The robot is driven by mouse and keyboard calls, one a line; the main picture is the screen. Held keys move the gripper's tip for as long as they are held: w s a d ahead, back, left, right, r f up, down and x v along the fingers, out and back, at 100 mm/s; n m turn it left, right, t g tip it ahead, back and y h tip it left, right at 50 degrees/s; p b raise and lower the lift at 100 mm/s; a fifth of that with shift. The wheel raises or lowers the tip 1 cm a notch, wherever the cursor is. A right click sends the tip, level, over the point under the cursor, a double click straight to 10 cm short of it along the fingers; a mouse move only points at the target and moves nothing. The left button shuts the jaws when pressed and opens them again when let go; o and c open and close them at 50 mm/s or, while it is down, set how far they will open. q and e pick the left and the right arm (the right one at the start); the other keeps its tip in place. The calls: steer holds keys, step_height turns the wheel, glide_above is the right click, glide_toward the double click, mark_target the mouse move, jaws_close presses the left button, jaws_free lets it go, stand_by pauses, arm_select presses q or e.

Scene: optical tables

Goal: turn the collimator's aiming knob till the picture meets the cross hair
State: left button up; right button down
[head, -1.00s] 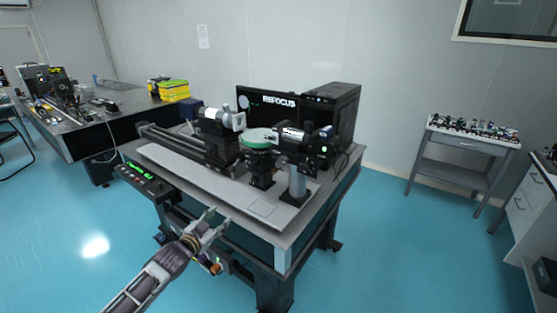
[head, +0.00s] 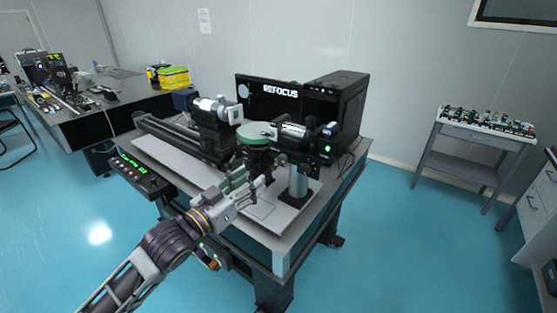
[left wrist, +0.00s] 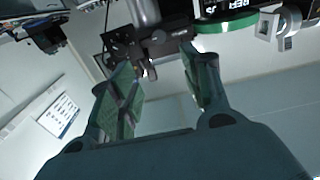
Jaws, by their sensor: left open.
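On the near optical table, a white-and-black barrel (head: 215,108) stands at the left and a black instrument with a green light (head: 310,140) stands on a post at the right. A green round stage (head: 254,133) lies between them. I cannot tell for certain which is the collimator. My left gripper (head: 256,186) is open and empty in front of the stage, left of the post. In the left wrist view its fingers (left wrist: 160,88) stand apart below a dark mount (left wrist: 150,45) with small knob-like ends, one perhaps the aiming knob. My right gripper is not in view.
A control box with green digits (head: 140,174) is at the table's left edge. The table's front right corner is clear.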

arm_select(q)
steer(key=n, duration=0.2)
glide_toward(281, 161)
steer(key=shift+x, duration=1.6)
steer(key=p+x, duration=0.1)
steer(key=x, duration=0.2)
steer(key=shift+w+r, duration=0.1)
steer(key=shift+w, duration=0.15)
steer(key=shift+w+d, duration=0.45)
steer(key=shift+w, duration=0.1)
steer(key=shift+w+d, duration=0.4)
steer(key=shift+w, duration=0.15)
steer(key=c, duration=1.1)
steer(key=shift+o, duration=0.2)
steer(key=shift+p, duration=0.3)
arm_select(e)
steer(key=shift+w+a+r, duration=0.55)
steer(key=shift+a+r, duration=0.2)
